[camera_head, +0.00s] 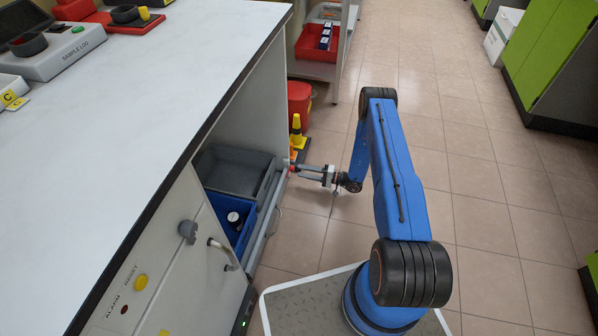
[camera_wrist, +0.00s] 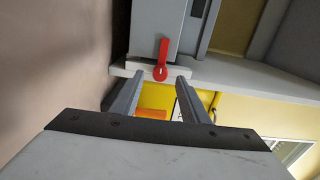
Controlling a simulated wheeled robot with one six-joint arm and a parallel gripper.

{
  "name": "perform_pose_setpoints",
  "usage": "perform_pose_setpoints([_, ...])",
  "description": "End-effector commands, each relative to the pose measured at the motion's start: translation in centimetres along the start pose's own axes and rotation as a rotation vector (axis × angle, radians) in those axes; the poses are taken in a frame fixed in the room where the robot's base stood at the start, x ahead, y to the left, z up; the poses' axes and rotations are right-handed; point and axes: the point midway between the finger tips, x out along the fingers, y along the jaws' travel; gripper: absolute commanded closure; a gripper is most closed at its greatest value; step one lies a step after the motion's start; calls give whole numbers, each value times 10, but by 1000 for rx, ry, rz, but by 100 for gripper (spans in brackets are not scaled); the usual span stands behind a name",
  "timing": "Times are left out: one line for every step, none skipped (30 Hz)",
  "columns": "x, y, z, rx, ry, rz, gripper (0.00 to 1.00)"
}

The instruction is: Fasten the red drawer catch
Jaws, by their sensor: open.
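The red drawer catch (camera_wrist: 163,56) shows in the wrist view as a small lever on a light plate at the drawer's corner, its arm pointing up in the picture from a round pivot. In the head view the catch (camera_head: 292,169) is a tiny red spot at the outer end of the pulled-out drawer (camera_head: 262,222). My gripper (camera_head: 300,172) is open beside this drawer end. In the wrist view my gripper (camera_wrist: 160,84) has one finger to each side below the pivot, with nothing between them. I cannot tell whether a fingertip touches the plate.
The bench (camera_head: 130,130) is at left; tiled floor (camera_head: 490,200) is clear at right.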

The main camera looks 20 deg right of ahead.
Motion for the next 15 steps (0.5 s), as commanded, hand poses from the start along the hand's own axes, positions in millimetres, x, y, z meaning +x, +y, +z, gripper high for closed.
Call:
perform_pose_setpoints([-11,0,-1,1,4,0,59])
perform_pose_setpoints([-17,0,-2,1,5,0,59])
perform_pose_setpoints([-25,0,-1,1,3,0,59])
perform_pose_setpoints([-31,0,-1,1,4,0,59])
perform_pose_setpoints([-37,0,-1,2,4,0,59])
perform_pose_setpoints([-44,0,-1,2,3,0,59])
perform_pose_setpoints([-51,0,-1,2,4,0,59])
perform_pose_setpoints([-56,0,-1,2,4,0,59])
perform_pose_setpoints([-64,0,0,2,3,0,59])
perform_pose_setpoints([-70,0,-1,2,4,1,59])
perform_pose_setpoints([-76,0,-1,2,4,1,59])
perform_pose_setpoints([-83,0,0,2,3,1,59])
perform_pose_setpoints([-89,0,0,2,4,1,59])
perform_pose_setpoints([-94,0,-1,2,4,1,59])
perform_pose_setpoints([-101,0,0,2,3,1,59])
